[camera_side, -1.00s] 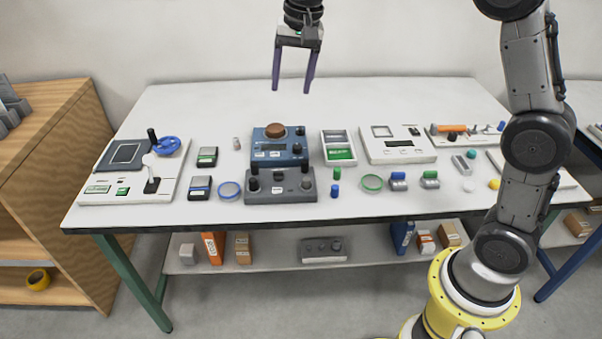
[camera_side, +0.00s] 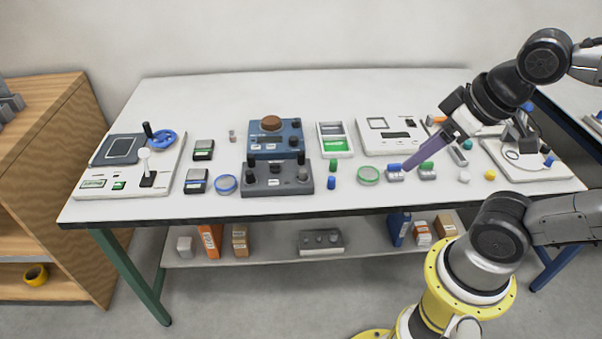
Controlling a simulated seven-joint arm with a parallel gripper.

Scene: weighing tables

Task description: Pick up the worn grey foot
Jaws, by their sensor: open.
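A small grey cylinder (camera_side: 232,135), which looks like the worn grey foot, stands alone on the white tabletop left of the blue box. Its wear is too small to make out. My gripper (camera_side: 408,164) is over the right half of the table, tilted, with its purple fingers pointing down and left. It is open, though the fingers overlap from this side. The fingertips appear near the small blue and green-topped grey pieces, far to the right of the grey cylinder. I cannot tell how high they are above the table.
The blue box with a brown knob (camera_side: 275,140) and the dark grey control box (camera_side: 277,178) stand mid-table. Two small dark meters (camera_side: 203,150) flank the cylinder's left, beside the joystick panel (camera_side: 130,190). The back of the table (camera_side: 290,88) is clear.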

